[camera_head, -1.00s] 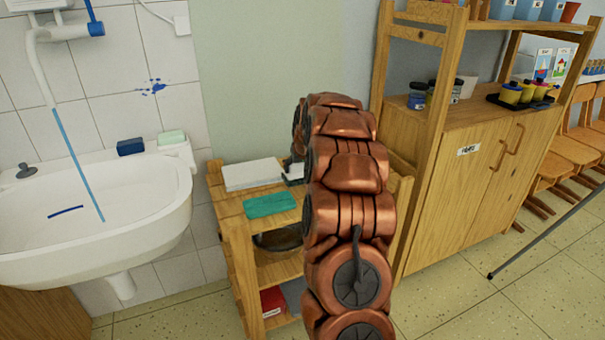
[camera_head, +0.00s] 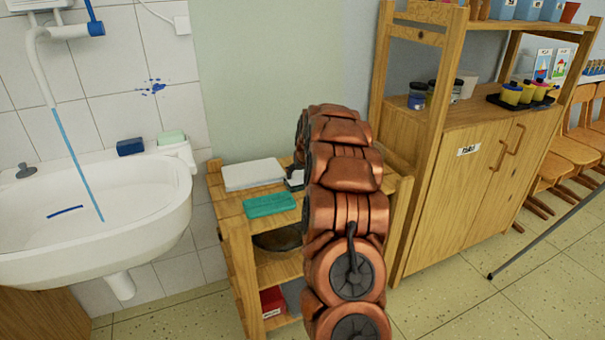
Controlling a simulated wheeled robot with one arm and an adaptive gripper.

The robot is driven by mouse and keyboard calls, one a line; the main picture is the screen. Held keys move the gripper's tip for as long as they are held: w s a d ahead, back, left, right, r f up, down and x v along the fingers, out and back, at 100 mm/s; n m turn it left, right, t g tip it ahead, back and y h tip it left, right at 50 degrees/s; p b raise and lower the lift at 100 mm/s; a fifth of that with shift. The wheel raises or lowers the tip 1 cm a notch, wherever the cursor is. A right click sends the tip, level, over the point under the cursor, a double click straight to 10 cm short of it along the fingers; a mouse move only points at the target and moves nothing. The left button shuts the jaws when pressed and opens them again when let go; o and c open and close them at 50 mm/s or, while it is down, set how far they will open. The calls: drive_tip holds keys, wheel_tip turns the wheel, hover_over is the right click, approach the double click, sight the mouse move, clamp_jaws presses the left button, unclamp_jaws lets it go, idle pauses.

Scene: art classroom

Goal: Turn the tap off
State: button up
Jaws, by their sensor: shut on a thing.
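The tap's grey-white spout (camera_head: 40,65) curves down from the wall at the upper left, above the white sink (camera_head: 130,205). A blue lever or knob (camera_head: 95,28) sits at the right end of the tap body. A thin blue stream of water (camera_head: 75,160) runs from the spout into the basin, so the tap is on. My copper-coloured arm stands in front of the small wooden shelf, well to the right of the tap. My gripper does not show; it seems hidden behind the arm links.
The wooden shelf (camera_head: 232,215) holds white paper (camera_head: 253,174) and a green cloth (camera_head: 270,205). A cabinet (camera_head: 465,185) stands at right.

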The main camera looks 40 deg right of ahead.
drive_tip(key=shift+f, duration=0.1)
drive_tip(key=o, duration=0.9)
drive_tip(key=v, duration=1.2)
